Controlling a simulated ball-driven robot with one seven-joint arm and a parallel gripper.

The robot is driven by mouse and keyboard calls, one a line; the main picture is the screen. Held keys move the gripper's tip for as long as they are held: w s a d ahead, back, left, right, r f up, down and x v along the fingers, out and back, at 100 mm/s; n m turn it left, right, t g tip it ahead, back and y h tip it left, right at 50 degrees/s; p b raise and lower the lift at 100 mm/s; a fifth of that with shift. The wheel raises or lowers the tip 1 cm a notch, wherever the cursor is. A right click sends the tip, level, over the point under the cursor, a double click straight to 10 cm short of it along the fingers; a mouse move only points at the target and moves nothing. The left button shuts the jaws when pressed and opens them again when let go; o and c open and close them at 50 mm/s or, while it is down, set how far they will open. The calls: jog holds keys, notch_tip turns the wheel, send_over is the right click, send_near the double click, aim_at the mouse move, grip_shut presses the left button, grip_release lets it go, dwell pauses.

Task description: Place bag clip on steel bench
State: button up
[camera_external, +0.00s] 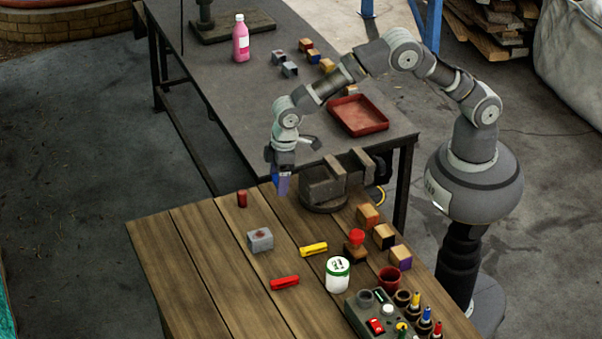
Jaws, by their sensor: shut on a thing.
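My gripper (282,170) points down and is shut on a small blue-purple piece, which looks like a bag clip (283,184). The fingers partly cover it. In the picture it shows at the far edge of the wooden table, left of the vise; its exact height is hard to tell. The steel bench (225,95) is the long dark grey table behind, beyond the wooden table. A yellow clip-like piece (313,249) and a red one (285,282) lie on the wooden table.
A vise (325,185) stands beside my gripper on the wooden table (195,255). A red tray (358,116), a pink bottle (241,40) and several small blocks (290,69) are on the steel bench. Its left and middle parts have bare room. A white jar (338,275) stands in front.

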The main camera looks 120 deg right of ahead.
notch_tip(320, 180, up, 6)
jog(key=shift+f, duration=0.25)
jog(key=s+d+m+b, duration=0.1)
jog(key=s+d+m, duration=0.2)
jog(key=s+d, duration=0.45)
jog(key=s+d+m+b, duration=0.2)
jog(key=s+d, duration=0.2)
jog(key=d, duration=0.7)
jog(key=s+d+m+b, duration=0.15)
jog(key=s+d, duration=0.25)
jog(key=s, duration=0.5)
jog(key=s+d+m+g+h+b, duration=0.1)
jog(key=s+d+m, duration=0.2)
jog(key=s+d, duration=0.35)
jog(key=s+d+m+b, duration=0.1)
jog(key=s+d+m, duration=0.15)
jog(key=s, duration=0.85)
jog(key=b, duration=0.5)
send_over(305, 152)
jog(key=shift+m, duration=0.3)
jog(key=f, duration=2.9)
jog(key=shift+s+a+f, duration=0.2)
jog(key=shift+a+f, duration=0.05)
jog(key=shift+f, duration=0.15)
jog(key=shift+f+b, duration=0.85)
jog(key=shift+f, duration=0.85)
